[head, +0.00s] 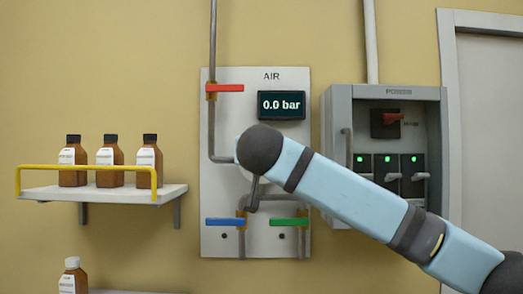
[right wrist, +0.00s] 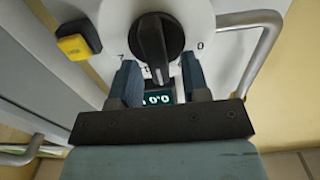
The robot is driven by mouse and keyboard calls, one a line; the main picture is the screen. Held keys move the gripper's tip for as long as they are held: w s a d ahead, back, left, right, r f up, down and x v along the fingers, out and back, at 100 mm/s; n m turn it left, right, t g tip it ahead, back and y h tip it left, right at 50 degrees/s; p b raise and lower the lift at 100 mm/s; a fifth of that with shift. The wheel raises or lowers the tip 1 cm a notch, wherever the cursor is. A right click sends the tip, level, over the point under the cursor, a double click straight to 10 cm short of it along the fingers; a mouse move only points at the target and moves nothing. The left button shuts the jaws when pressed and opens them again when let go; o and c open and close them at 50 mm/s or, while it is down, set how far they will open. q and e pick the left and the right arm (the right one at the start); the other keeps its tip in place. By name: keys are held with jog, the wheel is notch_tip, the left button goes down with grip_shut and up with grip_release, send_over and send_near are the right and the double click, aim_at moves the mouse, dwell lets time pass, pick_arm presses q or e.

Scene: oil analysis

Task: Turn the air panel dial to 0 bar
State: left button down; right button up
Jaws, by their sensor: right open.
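The AIR panel (head: 222,130) is a light grey plate on the wall. Its display (head: 281,105) reads 0.0 bar. My right arm covers the dial in the head view. In the right wrist view the dial (right wrist: 152,38) is a black knob on a round white face, with a 7 to its left and a 0 to its right. My right gripper (right wrist: 161,82) is open, with one finger on each side of the knob's lower end; I cannot tell whether they touch it. Part of the display (right wrist: 158,99) shows between the fingers. My left gripper is not in view.
The panel has a red valve handle (head: 225,88), a blue one (head: 225,222) and a green one (head: 289,222). A grey power box (head: 340,150) stands right of it. A shelf (head: 170,191) with brown bottles (head: 110,160) is at left. A grey bar (right wrist: 262,60) curves beside the dial.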

grip_shut()
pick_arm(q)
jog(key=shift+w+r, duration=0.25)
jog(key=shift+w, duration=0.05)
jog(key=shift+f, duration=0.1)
pick_arm(e)
jog(key=shift+a, duration=0.1)
pick_arm(q)
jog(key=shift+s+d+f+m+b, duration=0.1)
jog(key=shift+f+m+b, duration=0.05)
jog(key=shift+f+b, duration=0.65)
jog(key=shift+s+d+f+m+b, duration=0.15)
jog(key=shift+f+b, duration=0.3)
jog(key=shift+b, duration=0.5)
pick_arm(e)
jog(key=shift+a+f+n, duration=0.2)
jog(key=shift+a+n, duration=0.1)
jog(key=shift+n, duration=2.05)
jog(key=shift+a+f+n, duration=0.25)
jog(key=shift+a+n, duration=0.05)
jog(key=shift+n, duration=2)
jog(key=shift+a+f+n, duration=0.2)
jog(key=shift+a+n, duration=0.1)
jog(key=shift+n, duration=2.05)
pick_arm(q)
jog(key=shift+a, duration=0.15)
